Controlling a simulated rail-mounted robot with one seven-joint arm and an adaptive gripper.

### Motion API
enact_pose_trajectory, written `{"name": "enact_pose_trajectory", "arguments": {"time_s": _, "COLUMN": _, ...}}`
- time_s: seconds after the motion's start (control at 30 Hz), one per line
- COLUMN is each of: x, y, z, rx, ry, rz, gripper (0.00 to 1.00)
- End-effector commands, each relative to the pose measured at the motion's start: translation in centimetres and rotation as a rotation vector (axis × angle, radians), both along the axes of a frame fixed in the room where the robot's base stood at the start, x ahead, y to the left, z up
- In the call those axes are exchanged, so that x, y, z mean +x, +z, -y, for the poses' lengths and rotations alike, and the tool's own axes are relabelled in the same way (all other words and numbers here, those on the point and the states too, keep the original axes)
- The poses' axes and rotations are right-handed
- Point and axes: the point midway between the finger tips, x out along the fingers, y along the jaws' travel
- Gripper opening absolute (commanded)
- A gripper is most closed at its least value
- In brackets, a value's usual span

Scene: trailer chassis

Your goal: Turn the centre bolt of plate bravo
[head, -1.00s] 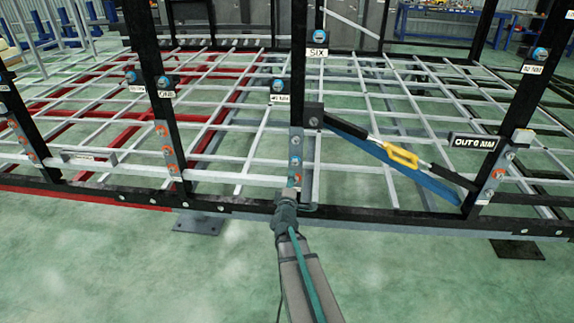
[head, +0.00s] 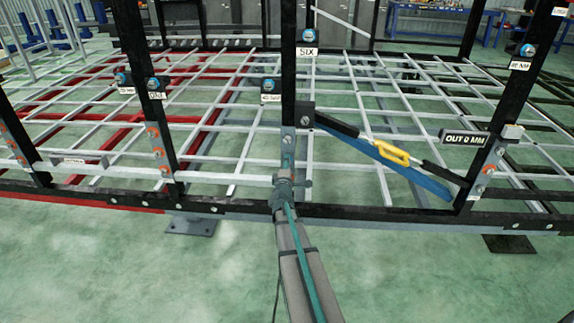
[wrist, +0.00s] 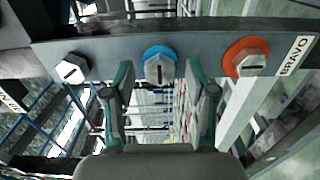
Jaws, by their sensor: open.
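In the wrist view, plate bravo (wrist: 110,58) is a grey strip with three hex bolts and a BRAVO label at its right end. The centre bolt (wrist: 159,70) has a blue washer and a dark slot on its head. My gripper (wrist: 160,88) is open, one finger on each side of the centre bolt, with gaps to its head. In the head view, my gripper (head: 287,182) is at the lower part of the middle post and hides the plate's lower bolts. The plate's upper bolt (head: 287,140) shows above it.
In the wrist view, a plain bolt (wrist: 71,69) sits left and an orange-washered bolt (wrist: 245,61) right. In the head view, a diagonal blue bar with a yellow handle (head: 392,152) runs right of the post, near an OUT 0 MM sign (head: 465,139). Other posts carry similar plates.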

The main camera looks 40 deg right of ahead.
Motion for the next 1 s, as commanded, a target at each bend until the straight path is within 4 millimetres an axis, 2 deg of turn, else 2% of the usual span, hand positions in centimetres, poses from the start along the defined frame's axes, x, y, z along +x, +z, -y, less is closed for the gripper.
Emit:
{"name": "enact_pose_trajectory", "arguments": {"time_s": 0.33, "x": 0.43, "y": 0.01, "z": 0.42, "rx": 0.000, "ry": 0.000, "rz": 0.000, "gripper": 0.56}}
{"name": "enact_pose_trajectory", "arguments": {"time_s": 0.37, "x": 0.43, "y": 0.01, "z": 0.42, "rx": 0.000, "ry": 0.000, "rz": 0.000, "gripper": 0.53}}
{"name": "enact_pose_trajectory", "arguments": {"time_s": 0.6, "x": 0.42, "y": 0.01, "z": 0.41, "rx": 0.000, "ry": 0.000, "rz": 0.000, "gripper": 0.13}}
{"name": "enact_pose_trajectory", "arguments": {"time_s": 0.7, "x": 0.42, "y": 0.01, "z": 0.41, "rx": 0.000, "ry": 0.000, "rz": 0.000, "gripper": 0.00}}
{"name": "enact_pose_trajectory", "arguments": {"time_s": 1.0, "x": 0.43, "y": 0.08, "z": 0.42, "rx": 0.022, "ry": 0.000, "rz": 0.021, "gripper": 0.00}}
